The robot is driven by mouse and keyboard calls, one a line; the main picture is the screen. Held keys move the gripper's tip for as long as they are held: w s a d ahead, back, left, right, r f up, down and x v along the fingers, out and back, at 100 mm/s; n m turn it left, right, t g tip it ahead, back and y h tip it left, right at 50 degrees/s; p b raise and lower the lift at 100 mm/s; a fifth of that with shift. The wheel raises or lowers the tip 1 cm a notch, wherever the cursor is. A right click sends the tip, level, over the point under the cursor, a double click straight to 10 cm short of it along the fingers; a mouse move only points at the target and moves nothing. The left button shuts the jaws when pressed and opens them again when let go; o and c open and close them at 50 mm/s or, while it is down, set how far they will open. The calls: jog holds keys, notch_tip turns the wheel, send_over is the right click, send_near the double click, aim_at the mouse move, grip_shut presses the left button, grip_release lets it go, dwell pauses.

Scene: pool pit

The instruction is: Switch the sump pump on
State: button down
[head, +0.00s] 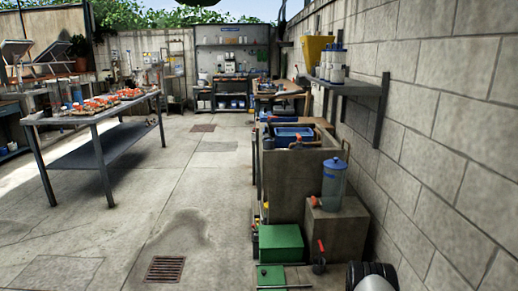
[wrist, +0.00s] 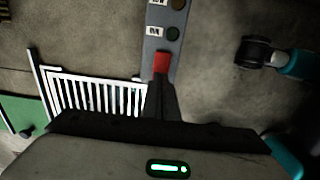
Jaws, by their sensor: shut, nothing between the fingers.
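In the wrist view, a narrow grey switch panel (wrist: 158,15) runs up from behind my gripper. It carries a dark green round button (wrist: 172,33) beside a white label that seems to read ON, and a brownish round button (wrist: 178,5) above it. My gripper (wrist: 162,78) is shut and empty, its fingers pointing up the panel. A red block (wrist: 162,62) shows at the fingertips, just below the green button; I cannot tell whether it belongs to the panel or the fingers. Contact cannot be judged. I cannot pick out the pump or panel for certain in the head view.
In the wrist view, a white grating (wrist: 95,92) lies left of the panel, and a teal fitting with a black end (wrist: 255,52) is at right. The head view shows a blue-grey canister (head: 334,180), a green box (head: 281,243), a wall shelf (head: 350,88) and open floor at left.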

jog(key=shift+f, duration=0.7)
jog(key=shift+r, duration=0.1)
notch_tip(320, 180, up, 7)
jog(key=p, duration=0.4)
dwell(0.6)
